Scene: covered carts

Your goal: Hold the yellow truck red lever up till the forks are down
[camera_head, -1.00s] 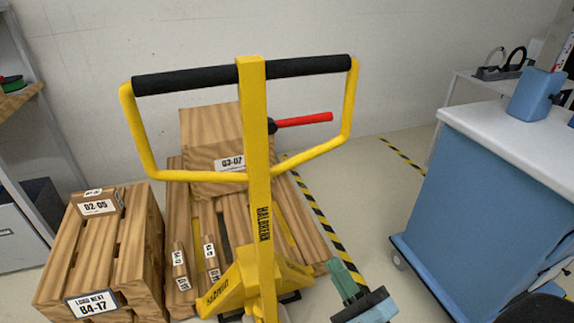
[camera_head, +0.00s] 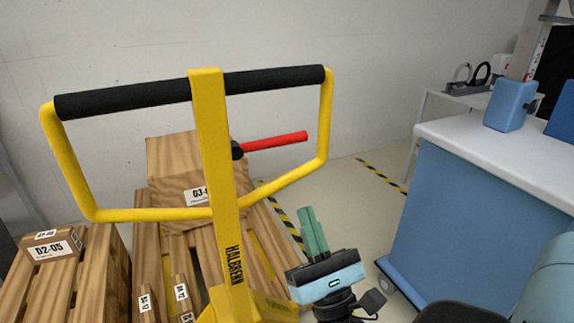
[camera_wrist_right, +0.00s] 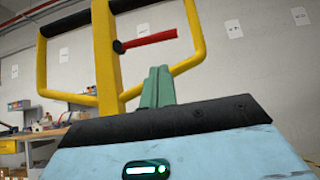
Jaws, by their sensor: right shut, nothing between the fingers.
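The yellow truck's handle (camera_head: 212,150) stands upright in front of me, with a black grip bar across its top. The red lever (camera_head: 275,142) sticks out to the right from a black pivot on the handle post, tilted slightly up at its tip. It also shows in the right wrist view (camera_wrist_right: 150,40). My right gripper (camera_head: 312,222) is shut and empty, with green fingers pointing up. It is below and a little right of the lever, apart from it. The forks are hidden by the pallet and load. My left gripper is not in view.
A wooden pallet with a carton labelled 03-07 (camera_head: 180,160) stands behind the handle. Another wooden crate with a carton (camera_head: 45,250) is at left. A blue cart with a white top (camera_head: 460,215) stands close on the right. Striped floor tape runs between.

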